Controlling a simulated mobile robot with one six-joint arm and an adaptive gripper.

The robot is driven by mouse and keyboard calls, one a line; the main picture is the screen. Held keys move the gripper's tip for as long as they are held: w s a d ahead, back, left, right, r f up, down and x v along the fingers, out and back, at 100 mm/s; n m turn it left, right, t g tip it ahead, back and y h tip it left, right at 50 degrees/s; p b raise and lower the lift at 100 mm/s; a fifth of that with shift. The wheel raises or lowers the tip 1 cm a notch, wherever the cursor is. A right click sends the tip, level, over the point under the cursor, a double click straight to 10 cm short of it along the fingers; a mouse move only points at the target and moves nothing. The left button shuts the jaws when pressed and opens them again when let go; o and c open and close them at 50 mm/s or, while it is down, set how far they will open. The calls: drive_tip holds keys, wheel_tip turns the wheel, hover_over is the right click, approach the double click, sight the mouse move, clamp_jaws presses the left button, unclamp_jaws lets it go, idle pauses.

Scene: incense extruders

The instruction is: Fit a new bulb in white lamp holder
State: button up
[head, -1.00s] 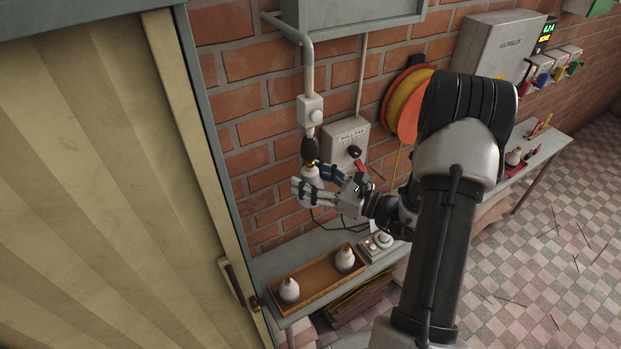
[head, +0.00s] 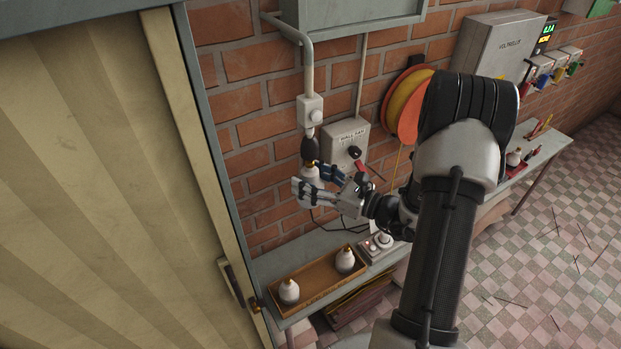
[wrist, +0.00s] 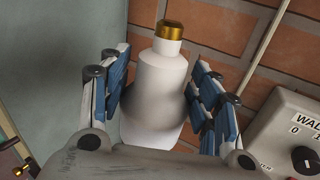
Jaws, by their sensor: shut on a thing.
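My gripper (head: 311,185) is shut around a white bulb (head: 309,177) below the lamp fitting on the brick wall. In the wrist view the bulb (wrist: 160,85) stands roughly upright, its brass cap up, between the two blue-padded fingers (wrist: 160,103). The cap's top shows there. I cannot tell whether cap and fitting touch. Which part is the white holder is unclear.
A brown tray (head: 318,294) on the bench holds two more white bulbs (head: 289,291) (head: 345,260). A small device (head: 377,246) sits beside it. A wall switch box (head: 346,140) is close right of the fitting. A door (head: 100,190) stands left.

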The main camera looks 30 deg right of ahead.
sight(314, 171)
drive_tip(key=shift+r+p, duration=0.95)
drive_tip(key=shift+r, duration=0.6)
idle(0.8)
drive_tip(key=shift+n+g+y, duration=0.4)
drive_tip(key=shift+n+y, duration=0.1)
drive_tip(key=shift+y, duration=0.2)
drive_tip(key=shift+r, duration=0.1)
drive_tip(key=shift+w+n+g+y, duration=0.1)
drive_tip(key=shift+n+g+y, duration=0.3)
drive_tip(key=shift+y, duration=0.1)
drive_tip(key=shift+r+n+g+y, duration=0.1)
drive_tip(key=shift+n+g+y, duration=0.4)
drive_tip(key=shift+y, duration=0.1)
